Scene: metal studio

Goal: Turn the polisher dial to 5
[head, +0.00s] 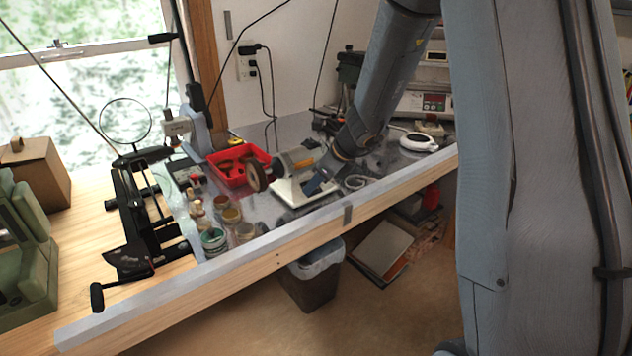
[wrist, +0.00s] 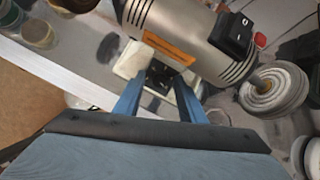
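The polisher (head: 296,160) stands on the metal-topped bench, with a silver motor body, an orange label and a cream base (head: 291,194). In the wrist view the silver polisher body (wrist: 190,30) fills the top, with the cream base (wrist: 130,62) below it. A small black dial (wrist: 160,74) sits at the front of the base; its marks are too small to read. My gripper (wrist: 160,88) is at the base, its two blue fingers apart on either side of the dial. I cannot tell whether they touch it. In the head view my gripper (head: 318,183) partly hides the base front.
A pale polishing wheel (wrist: 274,90) and a black switch (wrist: 232,32) are on the polisher. A red tray (head: 232,178) stands behind it, with several jars (head: 213,240) to the left. A white round device (head: 419,142) lies to the right.

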